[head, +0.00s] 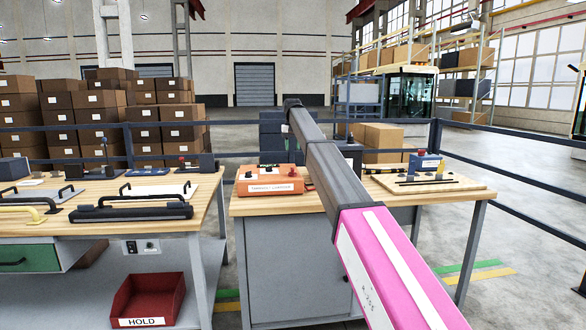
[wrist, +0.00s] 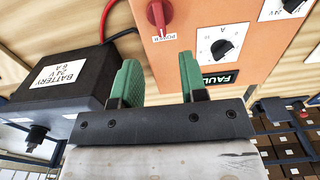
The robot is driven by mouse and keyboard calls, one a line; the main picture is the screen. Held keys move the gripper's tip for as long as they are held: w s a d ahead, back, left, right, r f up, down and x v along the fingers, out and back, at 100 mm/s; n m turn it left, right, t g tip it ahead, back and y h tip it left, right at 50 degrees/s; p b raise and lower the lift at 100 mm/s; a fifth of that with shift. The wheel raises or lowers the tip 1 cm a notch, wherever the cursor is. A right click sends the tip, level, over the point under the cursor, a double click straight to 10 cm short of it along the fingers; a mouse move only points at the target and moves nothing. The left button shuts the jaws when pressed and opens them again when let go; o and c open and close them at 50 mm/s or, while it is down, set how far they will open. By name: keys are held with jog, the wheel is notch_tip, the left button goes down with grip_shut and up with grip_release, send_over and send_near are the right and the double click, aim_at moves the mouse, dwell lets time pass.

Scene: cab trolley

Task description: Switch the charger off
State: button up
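The charger is an orange box (head: 268,182) on the middle bench, with a white label on its front. In the wrist view its orange panel (wrist: 262,50) carries a red knob (wrist: 159,13) beside a POWER label, a black dial (wrist: 221,48) marked A, and a dark FAULT plate (wrist: 220,79). My gripper (wrist: 160,72) has two green fingers spread apart with nothing between them. The red knob lies beyond the fingertips, roughly in line with the gap, apart from them. In the head view my arm hides the gripper.
A black box labelled BATTERY 24 V (wrist: 62,82) with a red cable lies left of the fingers. A wooden board with parts (head: 428,183) is on the bench's right. The left bench holds black handles (head: 130,212); a red HOLD bin (head: 148,300) sits below.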

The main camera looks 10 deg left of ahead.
aim_at(293, 172)
notch_tip(293, 172, down, 11)
jog(key=shift+r, duration=0.2)
grip_shut()
